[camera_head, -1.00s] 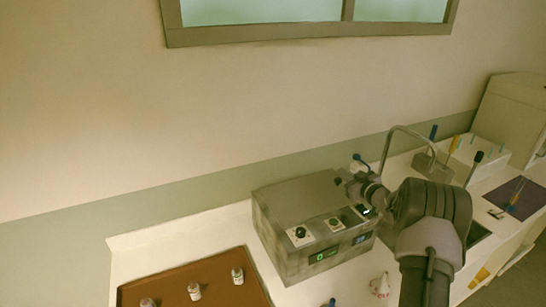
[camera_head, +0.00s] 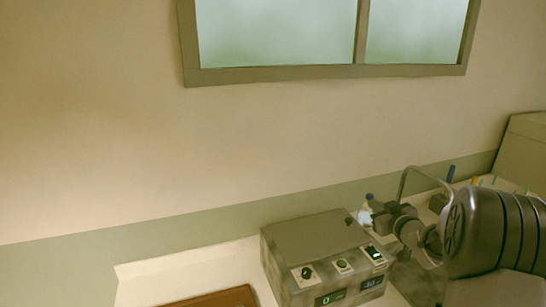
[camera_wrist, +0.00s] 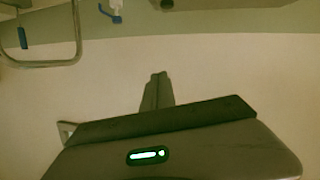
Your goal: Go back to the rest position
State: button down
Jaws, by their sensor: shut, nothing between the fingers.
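My gripper (camera_head: 364,218) is shut and empty. In the head view it hangs over the back right of the grey box-shaped device, at the end of my arm on the right. In the wrist view my gripper (camera_wrist: 158,78) shows its two fingers together, with a pale surface behind them and nothing held. My upper arm fills the lower right of the head view.
The grey device (camera_head: 310,238) with knobs and a green display stands on the white counter (camera_head: 190,271). A brown tray (camera_head: 222,298) shows only its edge. A white, blue-topped bottle (camera_head: 368,213) and a curved tap (camera_head: 405,180) stand near my gripper. The wall space above is clear.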

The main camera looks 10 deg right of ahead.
jog(key=s+a+m+g+h+b, duration=0.3)
jog(key=s+a+m+g+b, duration=0.4)
jog(key=s+a, duration=0.95)
jog(key=s+a+f+y+b, duration=0.1)
jog(key=s+a+f, duration=0.2)
jog(key=s, duration=0.4)
jog(key=s+a+f+g+y+b, duration=0.1)
jog(key=s+a+f+y+b, duration=0.1)
jog(key=s+a, duration=0.4)
jog(key=s+a+f+g+y+b, duration=0.1)
jog(key=s+a+f, duration=0.3)
jog(key=s, duration=0.6)
jog(key=shift+a+f+y+b, duration=0.4)
jog(key=shift+a+y+b, duration=0.05)
jog(key=shift+a+y, duration=0.15)
